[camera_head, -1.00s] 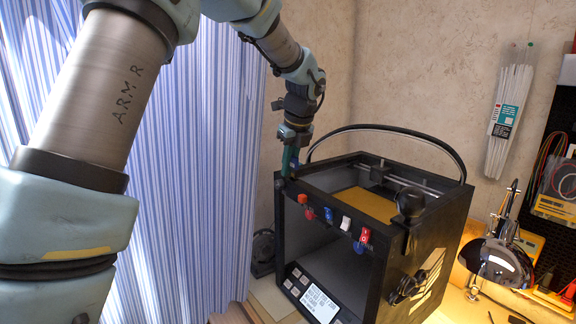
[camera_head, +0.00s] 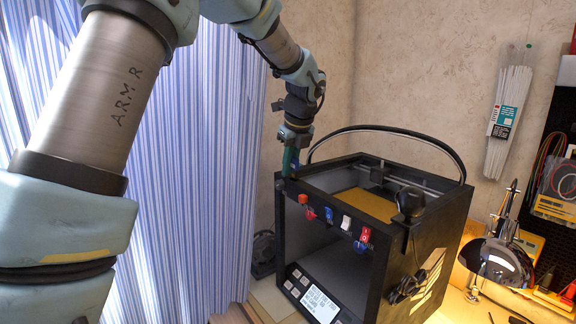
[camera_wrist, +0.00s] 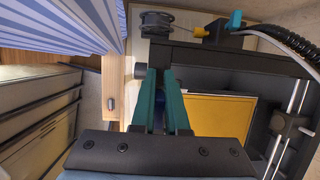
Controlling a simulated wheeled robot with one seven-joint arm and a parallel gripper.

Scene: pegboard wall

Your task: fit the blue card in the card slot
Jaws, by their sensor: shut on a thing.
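My gripper (camera_head: 289,172) points down at the near left top corner of the black printer (camera_head: 345,195). In the wrist view my gripper (camera_wrist: 160,95) has its teal fingers close together, with a small dark blue piece (camera_wrist: 157,119) between them. It looks like the blue card, but mostly its edge shows. The fingers hide most of it. I cannot make out the card slot clearly. The fingertips are at the printer's top frame, and I cannot tell whether the card touches it.
A black cable (camera_head: 400,131) arches over the printer. A striped curtain (camera_head: 190,180) hangs left. A lamp (camera_head: 497,258) stands right.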

